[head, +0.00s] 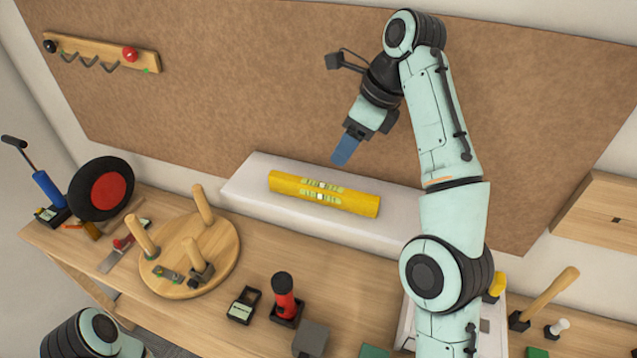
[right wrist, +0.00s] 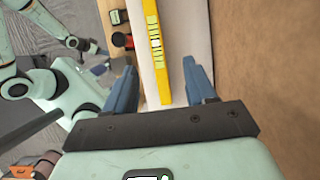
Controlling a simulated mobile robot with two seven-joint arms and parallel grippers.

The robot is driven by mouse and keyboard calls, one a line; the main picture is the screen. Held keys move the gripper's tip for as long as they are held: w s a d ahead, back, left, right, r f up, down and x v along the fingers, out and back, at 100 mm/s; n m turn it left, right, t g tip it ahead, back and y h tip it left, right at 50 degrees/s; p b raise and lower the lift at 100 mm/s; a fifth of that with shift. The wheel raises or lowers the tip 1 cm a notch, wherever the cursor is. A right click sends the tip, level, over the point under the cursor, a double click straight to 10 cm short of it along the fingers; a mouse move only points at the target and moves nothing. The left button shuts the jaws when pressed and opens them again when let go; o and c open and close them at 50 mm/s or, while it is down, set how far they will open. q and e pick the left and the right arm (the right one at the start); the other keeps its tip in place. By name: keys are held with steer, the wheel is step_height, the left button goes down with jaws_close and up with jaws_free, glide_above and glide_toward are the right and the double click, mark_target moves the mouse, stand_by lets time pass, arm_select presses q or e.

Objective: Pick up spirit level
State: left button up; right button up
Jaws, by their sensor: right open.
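The yellow spirit level (head: 324,193) lies lengthwise on a white raised ledge (head: 246,196) at the back of the workbench. My right gripper (head: 344,150) hangs above and behind it in the head view, apart from it. In the right wrist view the level (right wrist: 154,50) runs up the picture beyond the fingers, nearer the left one. My right gripper (right wrist: 160,82) is open, with its two blue fingers apart and nothing between them.
A round wooden stool top (head: 215,262) with pegs stands left of the ledge. A red-and-black tool (head: 284,298) stands in front. A black disc with a red centre (head: 107,190) and a blue pump (head: 47,190) are far left. A brown board backs the ledge.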

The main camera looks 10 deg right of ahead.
mark_target(323, 186)
steer(key=x, duration=0.7)
steer(key=shift+s+a+f, duration=0.1)
steer(key=shift+s+f, duration=0.05)
steer(key=shift+f, duration=0.1)
steer(key=shift+s+x, duration=0.15)
steer(key=shift+x, duration=1.15)
steer(key=shift+s+x, duration=0.1)
steer(key=shift+x, duration=1.25)
jaws_close()
